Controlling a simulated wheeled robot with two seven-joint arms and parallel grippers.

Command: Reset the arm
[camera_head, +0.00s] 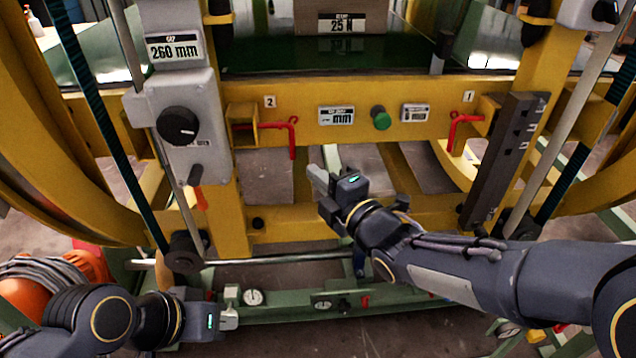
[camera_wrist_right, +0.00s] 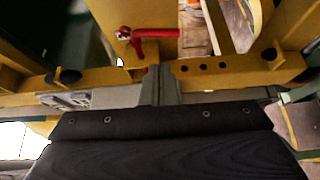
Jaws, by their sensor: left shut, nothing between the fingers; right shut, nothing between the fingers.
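My right arm reaches in from the right in the head view, and its gripper (camera_head: 318,178) is shut and empty in front of the yellow frame, below the crossbar. My left gripper (camera_head: 230,318) is low at the left, shut and empty, close to the green lower rail. In the right wrist view, my right gripper (camera_wrist_right: 160,85) points at the yellow frame, with a red handle (camera_wrist_right: 148,34) beyond it. Neither gripper visibly holds anything.
The yellow crossbar (camera_head: 350,122) carries a green button (camera_head: 381,121), with red handles left (camera_head: 292,138) and right (camera_head: 455,130). A grey box with a black knob (camera_head: 178,125) stands at left. A green rail (camera_head: 400,308) with gauges runs below. An orange object (camera_head: 40,300) lies lower left.

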